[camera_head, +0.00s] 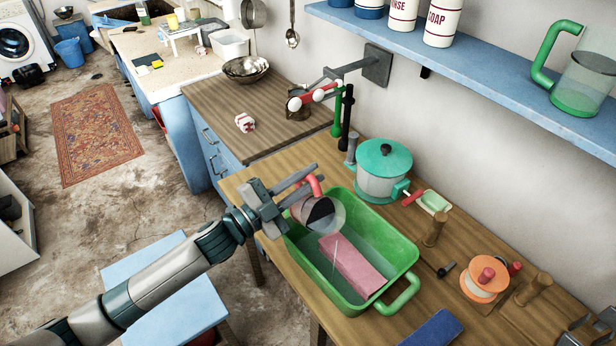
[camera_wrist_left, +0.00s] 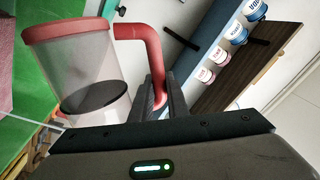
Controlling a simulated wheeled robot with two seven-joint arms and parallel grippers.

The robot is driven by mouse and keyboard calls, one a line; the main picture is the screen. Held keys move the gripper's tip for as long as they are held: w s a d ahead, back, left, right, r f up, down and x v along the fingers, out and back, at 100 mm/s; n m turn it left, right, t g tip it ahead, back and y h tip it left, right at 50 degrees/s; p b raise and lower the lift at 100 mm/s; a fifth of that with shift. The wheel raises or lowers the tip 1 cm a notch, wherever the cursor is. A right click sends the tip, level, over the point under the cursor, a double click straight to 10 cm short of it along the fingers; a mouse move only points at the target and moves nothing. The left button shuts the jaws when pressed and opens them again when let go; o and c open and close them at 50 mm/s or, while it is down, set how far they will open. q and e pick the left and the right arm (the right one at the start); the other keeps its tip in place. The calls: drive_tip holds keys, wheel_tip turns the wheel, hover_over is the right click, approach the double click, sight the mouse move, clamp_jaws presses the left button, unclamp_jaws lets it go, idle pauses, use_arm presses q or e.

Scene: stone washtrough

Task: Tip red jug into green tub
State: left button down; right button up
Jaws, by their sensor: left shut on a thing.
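My left gripper (camera_head: 298,186) is shut on the handle of the red jug (camera_head: 300,208), which has clear walls and a red rim. The jug is tilted over the left end of the green tub (camera_head: 402,266). In the left wrist view the jug (camera_wrist_left: 75,65) shows its red handle between the fingers (camera_wrist_left: 160,103). A dark disc shows inside the jug; I cannot tell whether it is liquid or the base. A thin pale line shows below the jug, over the tub. A pink block (camera_head: 352,264) lies in the tub. My right gripper is not in view.
A teal-lidded pot (camera_head: 383,172) stands behind the tub. A wooden peg (camera_head: 435,229), a small green dish (camera_head: 433,202) and an orange spool-like thing (camera_head: 485,279) are to the right. A blue shelf (camera_head: 480,72) overhangs the back. A blue block (camera_head: 434,330) lies in front.

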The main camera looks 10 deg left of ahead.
sight(318, 198)
use_arm(q)
drive_tip(key=shift+s+d+m+h+b, duration=0.35)
drive_tip(key=shift+s+d+m, duration=0.4)
drive_tip(key=shift+m, duration=0.45)
drive_tip(key=shift+a, duration=0.1)
drive_tip(key=shift+s+f, duration=0.1)
drive_tip(key=shift+s, duration=0.05)
idle(0.5)
drive_tip(key=shift+s+d+f+m+b, duration=0.25)
drive_tip(key=shift+s+d+m+b, duration=0.25)
drive_tip(key=shift+m, duration=0.5)
drive_tip(key=shift+s+d, duration=0.1)
drive_tip(key=shift+s, duration=0.1)
drive_tip(key=shift+s+d+m+g+h, duration=0.1)
drive_tip(key=shift+m+g+h, duration=0.2)
drive_tip(key=shift+m, duration=0.1)
idle(0.4)
